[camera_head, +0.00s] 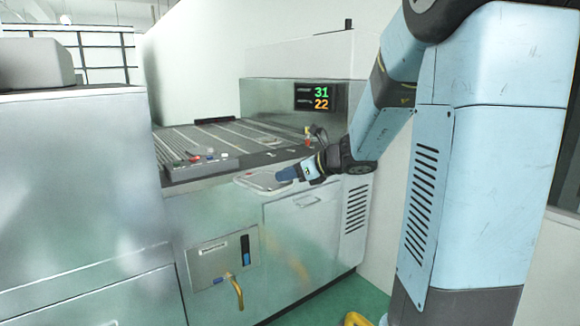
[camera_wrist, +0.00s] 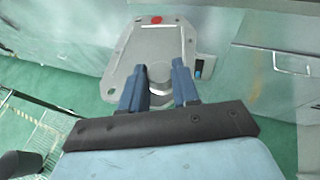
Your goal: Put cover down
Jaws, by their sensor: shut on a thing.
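The cover (camera_wrist: 150,45) is a flat grey metal plate with rounded corners, small holes along its rim and a red spot near its far edge in the wrist view. My gripper (camera_wrist: 160,80) is shut on a raised round part in the cover's near middle, with one blue finger on each side. In the head view the cover (camera_head: 262,181) shows as a thin grey plate at the front edge of the machine top, left of my gripper (camera_head: 285,174). My fingers hide part of it. I cannot tell whether it touches the surface below.
The machine (camera_head: 310,225) has a ribbed deck (camera_head: 205,140) and a control box (camera_head: 200,166) with buttons left of the cover. A display (camera_head: 315,97) is behind. A yellow pipe (camera_head: 235,290) sticks out of the front. Green floor (camera_head: 335,303) lies below.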

